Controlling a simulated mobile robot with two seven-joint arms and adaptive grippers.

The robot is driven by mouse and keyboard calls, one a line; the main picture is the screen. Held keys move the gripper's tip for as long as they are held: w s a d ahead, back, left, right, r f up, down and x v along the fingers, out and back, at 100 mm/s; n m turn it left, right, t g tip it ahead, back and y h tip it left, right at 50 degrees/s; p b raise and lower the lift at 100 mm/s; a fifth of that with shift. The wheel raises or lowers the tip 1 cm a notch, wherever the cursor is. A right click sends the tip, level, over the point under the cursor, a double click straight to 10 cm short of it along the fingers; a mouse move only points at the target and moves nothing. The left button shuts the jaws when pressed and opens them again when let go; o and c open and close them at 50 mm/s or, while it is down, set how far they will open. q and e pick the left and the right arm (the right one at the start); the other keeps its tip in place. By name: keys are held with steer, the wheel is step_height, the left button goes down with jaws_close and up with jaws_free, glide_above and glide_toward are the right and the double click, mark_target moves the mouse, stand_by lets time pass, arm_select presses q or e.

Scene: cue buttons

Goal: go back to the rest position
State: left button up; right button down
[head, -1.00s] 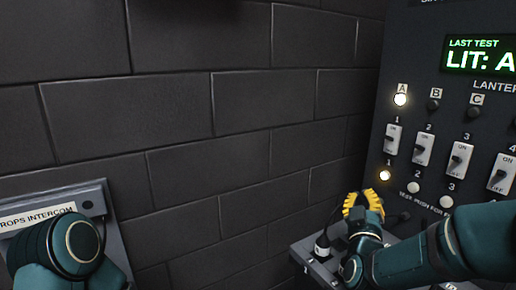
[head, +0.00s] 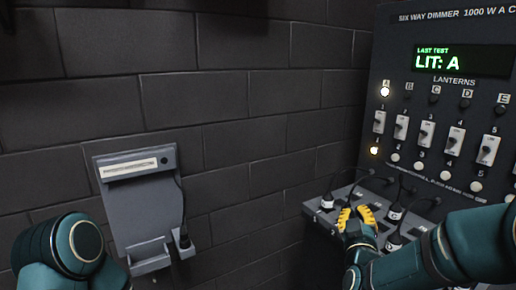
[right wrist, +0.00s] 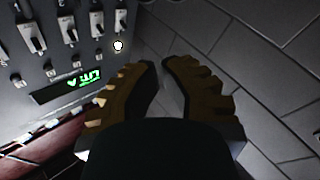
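My right gripper (head: 357,217) has yellow fingers, parted, with nothing between them. In the head view it is in front of the plug shelf, below the dimmer panel. In the right wrist view the fingers (right wrist: 165,72) stand apart with a narrow gap, the panel to the left and bare wall to the right. The dark dimmer panel (head: 400,60) shows "LIT: A" on its green display (head: 462,62). Lantern A (head: 385,91) glows, and so does the button under switch 1 (head: 374,151). My left arm shows at the lower left; its gripper is out of view.
A grey shelf (head: 318,214) with black plugs and cables juts out under the panel, close around the right gripper. A grey intercom box (head: 138,205) is on the brick wall at left. The wall (head: 240,140) between intercom and panel is bare.

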steer(key=a+f+g+y, duration=0.2)
steer(key=f+g, duration=0.1)
steer(key=f, duration=0.7)
steer(key=a+f+g+y, duration=0.2)
steer(key=a+f+g, duration=0.1)
steer(key=f, duration=0.7)
steer(key=s+a+f+m+g+y, duration=0.1)
steer(key=s+a+f+g, duration=0.2)
steer(key=s+f, duration=0.3)
steer(key=s+a+f+m+g+y, duration=0.1)
steer(key=s+a+f+g, duration=0.2)
steer(key=s+f, duration=0.3)
steer(key=s+a+f+m+g+y, duration=0.2)
steer(key=s+f+g, duration=0.3)
steer(key=s, duration=0.6)
steer(key=shift+a+f+g, duration=0.3)
steer(key=shift+a+f, duration=0.1)
steer(key=shift+f, duration=0.55)
